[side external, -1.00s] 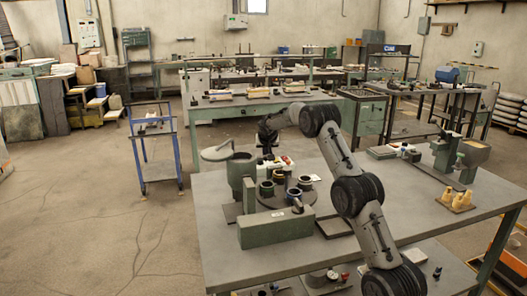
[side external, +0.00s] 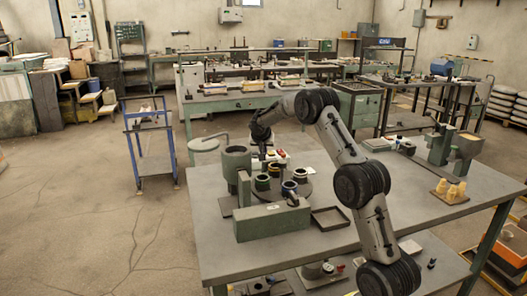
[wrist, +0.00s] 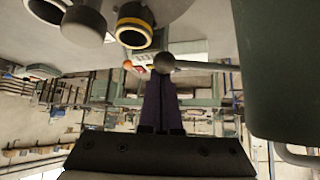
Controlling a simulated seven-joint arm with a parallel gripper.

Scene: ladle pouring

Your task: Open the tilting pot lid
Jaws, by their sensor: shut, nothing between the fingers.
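The green cylindrical pot (side external: 237,162) stands at the left end of the near table, its mouth visible in the side view. Its flat lid (side external: 204,145) sits off to the left of the mouth, swung aside. In the wrist view the pot wall (wrist: 285,60) fills the upper right. A dark ball knob (wrist: 164,63) on a thin rod reaches out from the pot side. My gripper (wrist: 160,84) is shut and empty, its fingertips just below the knob in that picture; I cannot tell whether they touch. In the side view my gripper (side external: 263,150) is just right of the pot.
Several dark cups, one with a yellow band (wrist: 134,25), stand on a round plate right of the pot. A green block (side external: 272,219) lies in front. An empty shallow tray (side external: 330,219) and yellow pieces (side external: 452,189) are farther right. Bare tabletop (side external: 400,210) lies between.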

